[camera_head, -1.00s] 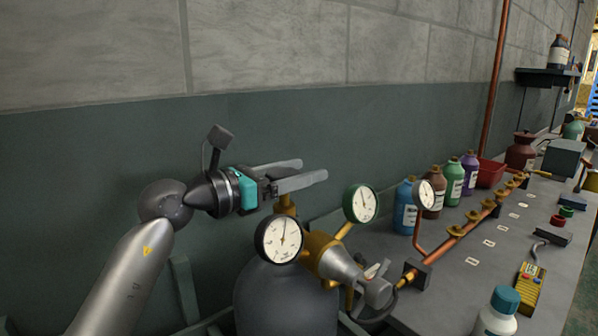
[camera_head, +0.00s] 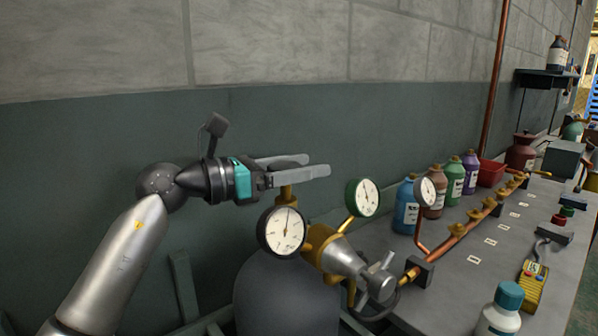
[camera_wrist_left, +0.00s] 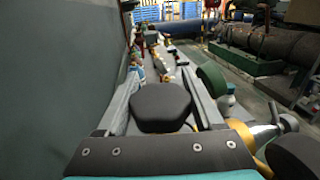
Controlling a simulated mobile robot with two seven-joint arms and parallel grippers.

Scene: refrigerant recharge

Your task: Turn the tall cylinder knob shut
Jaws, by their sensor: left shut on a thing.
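The tall grey cylinder (camera_head: 285,290) stands at the bottom middle of the head view, with a brass valve stem (camera_head: 287,192) on top. My left gripper (camera_head: 305,165) is level above the stem, its fingers pointing right. In the left wrist view the dark, rounded knob (camera_wrist_left: 160,105) sits between the two fingers, which are shut on it. In the head view the fingers hide the knob.
A white gauge (camera_head: 282,231) and a green-rimmed gauge (camera_head: 363,197) stand close below and right of the gripper, on the brass and silver regulator (camera_head: 345,262). The bench with bottles and a copper manifold (camera_head: 460,232) lies right. The wall is behind.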

